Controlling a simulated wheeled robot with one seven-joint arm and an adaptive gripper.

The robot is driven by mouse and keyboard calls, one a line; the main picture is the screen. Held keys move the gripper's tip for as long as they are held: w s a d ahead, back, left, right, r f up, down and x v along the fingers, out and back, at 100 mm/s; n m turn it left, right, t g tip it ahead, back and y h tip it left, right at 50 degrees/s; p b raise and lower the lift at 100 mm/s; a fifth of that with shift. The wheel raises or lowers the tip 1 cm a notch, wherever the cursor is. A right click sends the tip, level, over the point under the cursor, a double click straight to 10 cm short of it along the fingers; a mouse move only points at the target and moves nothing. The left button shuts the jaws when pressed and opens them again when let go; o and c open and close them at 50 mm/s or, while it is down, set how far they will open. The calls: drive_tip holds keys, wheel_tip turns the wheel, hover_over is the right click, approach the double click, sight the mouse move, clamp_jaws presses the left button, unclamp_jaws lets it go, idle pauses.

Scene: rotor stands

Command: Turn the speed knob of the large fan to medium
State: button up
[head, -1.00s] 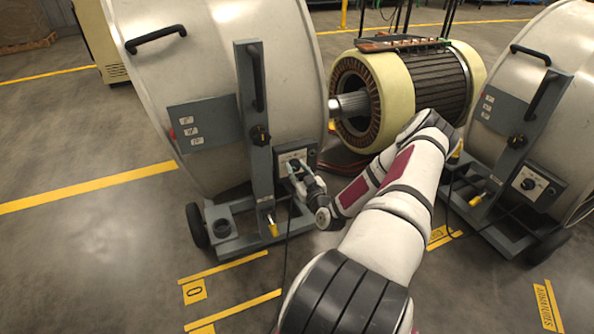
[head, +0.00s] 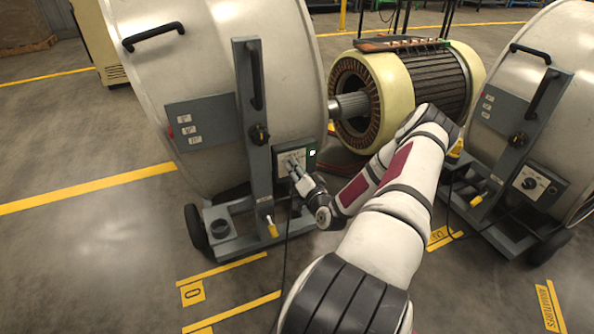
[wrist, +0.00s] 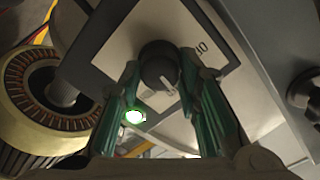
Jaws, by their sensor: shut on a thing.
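The large fan (head: 215,75) is the big pale drum on the left, on a grey wheeled stand. Its control box (head: 281,155) is low on the stand's right side, with a light plate. The dark round speed knob (wrist: 158,66) shows in the wrist view, with a pale pointer mark toward the lower right. My gripper (wrist: 160,72) has one green-padded finger on each side of the knob and is shut on it. In the head view my gripper (head: 294,170) reaches the box from the lower right and covers the knob. A green lamp (wrist: 134,116) on the box is lit.
A similar fan (head: 560,80) with its own knob (head: 529,183) stands at the right. A large motor (head: 400,85) with copper windings lies behind my arm. A black cable hangs below the box. The floor at the front left is clear, with yellow lines.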

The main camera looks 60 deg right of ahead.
drive_tip(key=shift+f+m, duration=0.1)
drive_tip(key=shift+m, duration=1.1)
drive_tip(key=o, duration=1.1)
drive_tip(key=shift+o, duration=0.2)
drive_tip(key=v, duration=1.2)
drive_tip(key=shift+d, duration=0.1)
